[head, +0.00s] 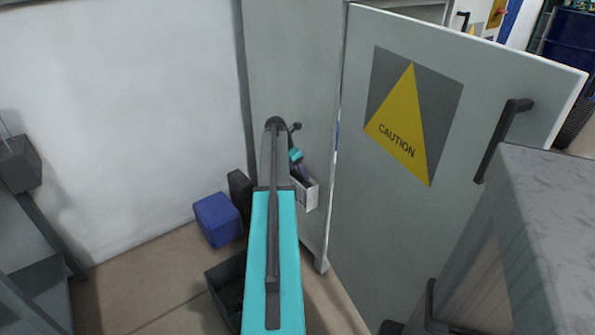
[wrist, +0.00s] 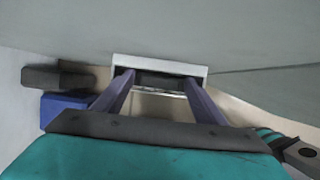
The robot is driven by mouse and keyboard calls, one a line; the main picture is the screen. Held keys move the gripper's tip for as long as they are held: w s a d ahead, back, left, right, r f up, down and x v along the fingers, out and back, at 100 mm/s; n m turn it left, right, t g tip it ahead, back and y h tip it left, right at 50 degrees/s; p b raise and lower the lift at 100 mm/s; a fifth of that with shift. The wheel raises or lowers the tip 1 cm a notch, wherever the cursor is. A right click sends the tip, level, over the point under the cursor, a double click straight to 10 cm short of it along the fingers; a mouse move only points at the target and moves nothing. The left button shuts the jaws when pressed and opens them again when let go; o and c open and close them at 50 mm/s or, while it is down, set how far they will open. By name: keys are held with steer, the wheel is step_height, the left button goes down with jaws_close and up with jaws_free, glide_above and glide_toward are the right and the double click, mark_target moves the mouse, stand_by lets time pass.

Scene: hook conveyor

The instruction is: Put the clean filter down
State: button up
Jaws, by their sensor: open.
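My gripper (wrist: 159,82) is open in the wrist view, with its two purple-grey fingers spread and their tips at a pale box-like frame (wrist: 160,61). The frame is wider than the finger spread. A dark piece (wrist: 160,78) shows inside the frame between the fingertips; it may be the clean filter, but I cannot tell for sure. In the head view the pale frame (head: 306,193) shows low beside the grey cabinet wall, right of my arm. My gripper (head: 302,172) is small there, at the frame, and its tips are hard to make out.
A grey cabinet door (head: 440,130) with a yellow caution sign stands open at the right. A blue box (head: 217,220) and a dark bin (head: 222,290) are on the floor to the left. A grey block-like unit (head: 545,210) is at the right edge. Some floor is clear at lower left.

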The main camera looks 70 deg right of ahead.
steer(key=p+v, duration=0.1)
steer(key=v, duration=1.1)
steer(key=shift+r, duration=0.1)
stand_by(0.5)
steer(key=w+a+f+m+y, duration=0.1)
steer(key=w+a+f+m, duration=0.1)
steer(key=w+a+f, duration=1.4)
steer(key=w+a+f+m+y, duration=0.1)
steer(key=a+f, duration=0.5)
steer(key=a, duration=0.5)
steer(key=w+a+f+m, duration=0.1)
steer(key=a+f, duration=0.6)
steer(key=a, duration=0.3)
steer(key=a+f+m+y, duration=0.15)
steer(key=a+f, duration=0.45)
steer(key=a, duration=0.6)
steer(key=s+a+f+m+g, duration=0.1)
steer(key=s+a+f+m, duration=0.1)
steer(key=s+a+f, duration=0.3)
steer(key=s+a+f+m+g, duration=0.1)
steer(key=s+a+f+m, duration=0.2)
steer(key=s+a, duration=1.1)
steer(key=a+f, duration=0.2)
steer(key=a, duration=0.5)
steer(key=shift+s+f+m, duration=0.25)
steer(key=shift+s+m, duration=0.1)
